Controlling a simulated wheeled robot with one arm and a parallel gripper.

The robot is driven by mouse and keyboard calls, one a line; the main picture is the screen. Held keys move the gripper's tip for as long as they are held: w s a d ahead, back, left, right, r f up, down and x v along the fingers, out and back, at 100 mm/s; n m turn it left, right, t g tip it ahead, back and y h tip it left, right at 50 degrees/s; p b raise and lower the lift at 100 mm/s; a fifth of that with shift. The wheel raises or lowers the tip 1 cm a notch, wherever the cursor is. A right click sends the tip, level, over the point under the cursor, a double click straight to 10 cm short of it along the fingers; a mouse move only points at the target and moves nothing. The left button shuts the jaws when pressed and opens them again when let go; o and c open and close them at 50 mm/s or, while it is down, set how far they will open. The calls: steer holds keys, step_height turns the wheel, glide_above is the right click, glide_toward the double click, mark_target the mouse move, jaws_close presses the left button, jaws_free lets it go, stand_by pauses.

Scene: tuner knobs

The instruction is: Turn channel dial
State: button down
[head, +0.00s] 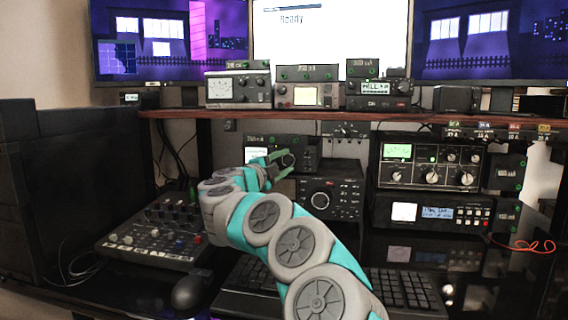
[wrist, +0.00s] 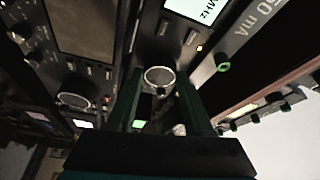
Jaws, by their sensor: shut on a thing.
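My gripper (head: 284,160) is at the front of a small black radio (head: 308,146) under the shelf, left of centre in the head view. In the wrist view my gripper's fingers (wrist: 160,84) stand on either side of a round dial with a silver rim (wrist: 158,76), and they are shut on it. The dial lies below a lit white screen (wrist: 198,8) and near a small yellow light. In the head view my gripper hides the dial. I cannot read a label or the dial's angle.
A mixer (head: 160,232), a mouse (head: 188,292) and a keyboard (head: 400,290) lie on the desk. More rack units (head: 432,165) stand to the right.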

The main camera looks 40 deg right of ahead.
steer(key=shift+c, duration=1.4)
jaws_free()
steer(key=v, duration=0.7)
steer(key=shift+s+a+b, duration=0.2)
steer(key=shift+a+b, duration=0.15)
steer(key=shift+b, duration=0.05)
steer(key=shift+f, duration=0.1)
